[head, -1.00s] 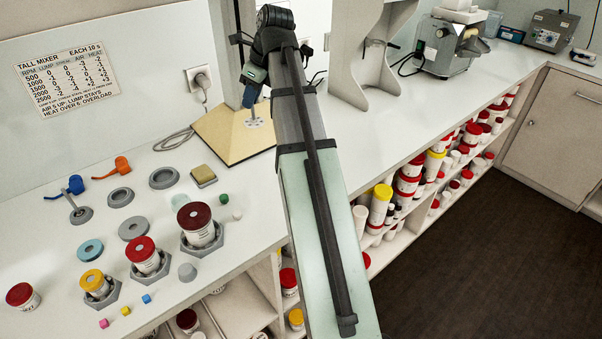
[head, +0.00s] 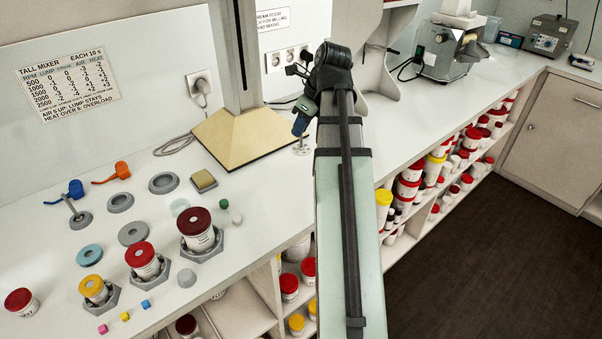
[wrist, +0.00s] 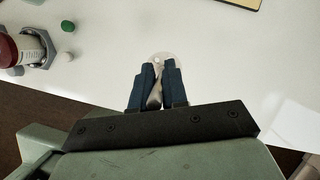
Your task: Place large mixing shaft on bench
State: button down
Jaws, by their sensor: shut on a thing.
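My gripper (head: 300,126) is above the white bench (head: 345,185), just right of the tan mixer base. It also shows in the wrist view (wrist: 157,76), its blue fingers shut on a pale metal shaft (wrist: 154,98). The large mixing shaft (head: 301,148) shows below the fingers in the head view as a short stem with a small disc-like end. I cannot tell whether that end touches the bench. Much of the shaft is hidden by the fingers. Another small rod on a grey disc (head: 80,221) is at the left of the bench.
The tan mixer base (head: 235,145) with its column stands left of my gripper. Red-lidded and yellow-lidded jars in grey hex holders (head: 185,277), rings and small cubes fill the left bench. A grey mill (head: 447,50) stands farther right. The bench around the shaft looks clear.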

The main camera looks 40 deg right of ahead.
aim_at(304, 150)
jog(key=shift+f, duration=5)
jog(key=shift+f, duration=0.1)
jog(key=c, duration=1.1)
grip_release()
jog(key=shift+c, duration=0.2)
jog(key=v, duration=1.2)
jog(key=shift+s, duration=0.1)
jog(key=shift+c, duration=0.3)
